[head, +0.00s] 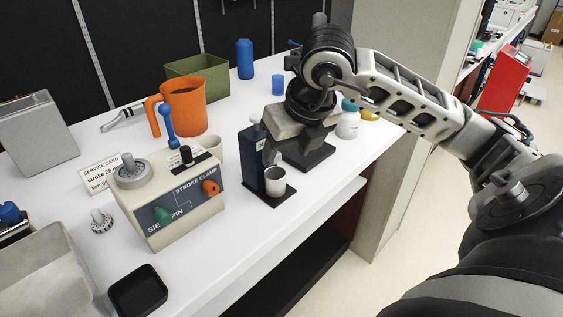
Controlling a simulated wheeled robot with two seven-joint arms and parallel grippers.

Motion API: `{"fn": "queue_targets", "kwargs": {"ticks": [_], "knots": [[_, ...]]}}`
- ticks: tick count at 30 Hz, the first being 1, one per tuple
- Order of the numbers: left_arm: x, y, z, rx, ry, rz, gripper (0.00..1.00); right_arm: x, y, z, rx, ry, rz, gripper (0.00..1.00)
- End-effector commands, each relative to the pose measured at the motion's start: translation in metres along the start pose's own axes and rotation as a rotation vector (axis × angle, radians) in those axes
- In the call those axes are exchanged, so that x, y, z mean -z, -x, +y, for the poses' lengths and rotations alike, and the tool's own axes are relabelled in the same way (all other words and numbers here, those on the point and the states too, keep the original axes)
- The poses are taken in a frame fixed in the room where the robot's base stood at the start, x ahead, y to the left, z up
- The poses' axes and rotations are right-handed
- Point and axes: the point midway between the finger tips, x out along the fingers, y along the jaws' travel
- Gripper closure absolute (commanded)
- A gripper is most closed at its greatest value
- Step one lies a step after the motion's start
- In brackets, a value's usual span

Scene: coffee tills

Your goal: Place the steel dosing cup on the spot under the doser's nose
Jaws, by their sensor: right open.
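The steel dosing cup (275,182) is a small grey cup standing upright on the black base plate (262,198) of the dark blue doser (251,162). It stands in front of the doser's upright body. My right gripper (270,153) reaches in from the right, just above the cup and close to the doser's front. It is open, and I see nothing held in it. It covers the doser's nose area, so I cannot tell how exactly the cup lines up under the nose. My left gripper is not in view.
A cream box (180,205) with green and orange knobs stands left of the doser. An orange jug (186,108), a green bin (200,72) and blue cylinders (245,60) stand behind. A black tray (137,292) sits front left. The white counter (235,238) is clear in front.

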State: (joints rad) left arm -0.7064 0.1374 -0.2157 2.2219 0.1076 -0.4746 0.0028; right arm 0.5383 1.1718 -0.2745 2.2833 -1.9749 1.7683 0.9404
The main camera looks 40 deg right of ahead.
Motion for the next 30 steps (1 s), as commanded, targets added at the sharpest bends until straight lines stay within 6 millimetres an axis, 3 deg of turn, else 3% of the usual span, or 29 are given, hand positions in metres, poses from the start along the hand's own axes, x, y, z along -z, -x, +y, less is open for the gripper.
{"fn": "queue_targets", "kwargs": {"ticks": [3, 9, 30], "knots": [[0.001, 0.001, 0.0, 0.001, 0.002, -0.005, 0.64, -0.001, 0.021, 0.0, 0.0, 0.0, -0.003, 0.43], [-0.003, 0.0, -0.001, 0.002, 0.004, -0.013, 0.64, 0.0, 0.035, 0.0, 0.001, 0.0, 0.0, 0.43], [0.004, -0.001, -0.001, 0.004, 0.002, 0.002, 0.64, 0.001, 0.035, 0.0, 0.0, 0.0, 0.001, 0.43]]}}
